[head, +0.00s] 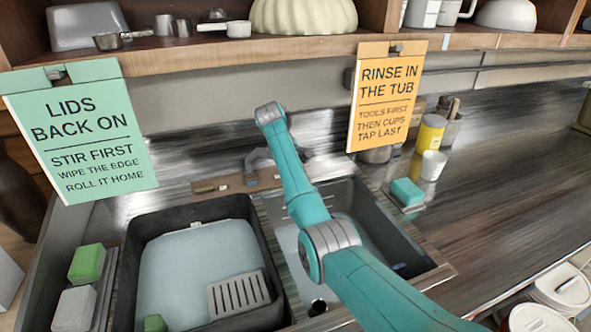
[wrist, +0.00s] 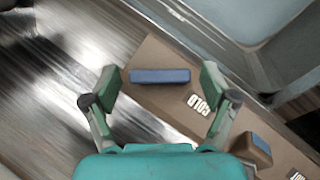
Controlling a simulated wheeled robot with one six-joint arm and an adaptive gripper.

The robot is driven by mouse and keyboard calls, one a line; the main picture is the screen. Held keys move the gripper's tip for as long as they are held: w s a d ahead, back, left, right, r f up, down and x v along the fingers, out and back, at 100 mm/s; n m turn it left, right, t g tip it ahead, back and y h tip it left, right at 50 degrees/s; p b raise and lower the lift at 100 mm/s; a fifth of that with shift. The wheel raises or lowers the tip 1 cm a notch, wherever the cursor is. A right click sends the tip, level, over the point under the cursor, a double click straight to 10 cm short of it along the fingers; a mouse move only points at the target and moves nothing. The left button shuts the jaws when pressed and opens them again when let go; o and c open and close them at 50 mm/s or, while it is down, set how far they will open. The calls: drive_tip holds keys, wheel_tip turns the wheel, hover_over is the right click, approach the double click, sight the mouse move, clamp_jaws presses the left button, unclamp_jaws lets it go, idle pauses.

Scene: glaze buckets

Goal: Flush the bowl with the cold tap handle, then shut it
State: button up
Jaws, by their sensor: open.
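My gripper (wrist: 162,82) is open in the wrist view, its two fingers on either side of a blue bar handle (wrist: 160,76). The handle lies on a brown board beside a white COLD label (wrist: 199,104). I cannot tell whether the fingers touch it. In the head view my arm hides the gripper. A grey sink bowl (head: 385,215) lies right of my arm, partly covered by it. A grey tap spout (head: 255,157) stands behind the sink, and I see no clear water stream from it.
A black tub (head: 135,250) with pale liquid and a grey grate (head: 238,295) stands left of the bowl. Green (head: 87,263) and grey (head: 75,308) blocks lie farther left. Two signs hang from the shelf. A teal sponge (head: 407,192) and yellow can (head: 430,133) stand on the right counter.

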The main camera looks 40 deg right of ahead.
wheel_tip(320, 180, up, 10)
idle(0.6)
